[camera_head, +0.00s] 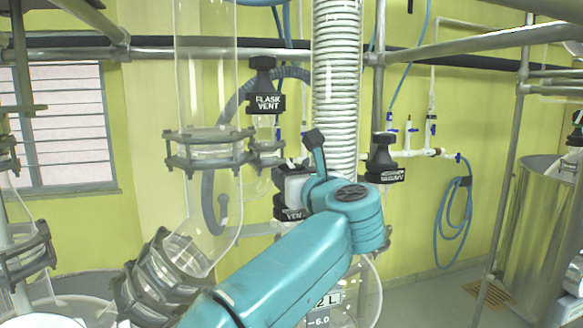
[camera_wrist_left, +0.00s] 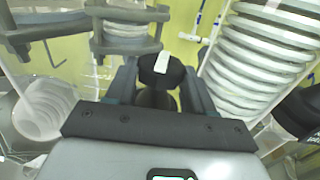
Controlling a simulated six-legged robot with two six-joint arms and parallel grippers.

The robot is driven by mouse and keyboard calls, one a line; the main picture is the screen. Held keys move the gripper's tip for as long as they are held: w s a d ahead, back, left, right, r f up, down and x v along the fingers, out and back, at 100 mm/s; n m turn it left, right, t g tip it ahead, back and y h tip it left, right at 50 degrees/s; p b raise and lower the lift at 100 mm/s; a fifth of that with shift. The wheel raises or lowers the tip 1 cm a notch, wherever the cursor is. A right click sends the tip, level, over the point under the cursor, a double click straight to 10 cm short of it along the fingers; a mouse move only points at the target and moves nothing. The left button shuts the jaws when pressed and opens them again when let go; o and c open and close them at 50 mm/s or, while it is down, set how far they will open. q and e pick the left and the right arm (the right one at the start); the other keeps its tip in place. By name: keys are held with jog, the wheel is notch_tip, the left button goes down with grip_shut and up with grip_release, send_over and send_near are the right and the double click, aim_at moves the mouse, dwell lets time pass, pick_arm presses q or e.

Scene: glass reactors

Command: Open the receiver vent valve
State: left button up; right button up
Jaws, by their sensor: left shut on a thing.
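The receiver vent valve shows in the head view as a black body with a partly hidden label reading "VEN" (camera_head: 290,214), just below my left gripper (camera_head: 287,176). The teal left arm comes up from the bottom and hides part of the valve. In the left wrist view, a round black knob (camera_wrist_left: 160,73) with a white pointer mark sits between the two fingers of my left gripper (camera_wrist_left: 163,78). The gripper is shut on this knob. The pointer slants slightly across the knob's top. My right gripper is in neither view.
Another black valve labelled "FLASK VENT" (camera_head: 265,101) stands above left. A black labelled fitting (camera_head: 384,172) is to the right. A white ribbed condenser column (camera_head: 337,80) rises just behind the gripper. A clear glass column (camera_head: 206,70) with a clamp flange (camera_head: 208,151) stands left.

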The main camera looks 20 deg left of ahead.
pick_arm(q)
jog(key=shift+w+d+n+g+y+p, duration=0.1)
jog(key=shift+n+g+y+p, duration=0.3)
jog(key=shift+n+g+y, duration=0.45)
jog(key=shift+g+y, duration=0.25)
jog(key=o, duration=0.8)
jog(key=shift+o, duration=1.2)
jog(key=shift+w, duration=0.1)
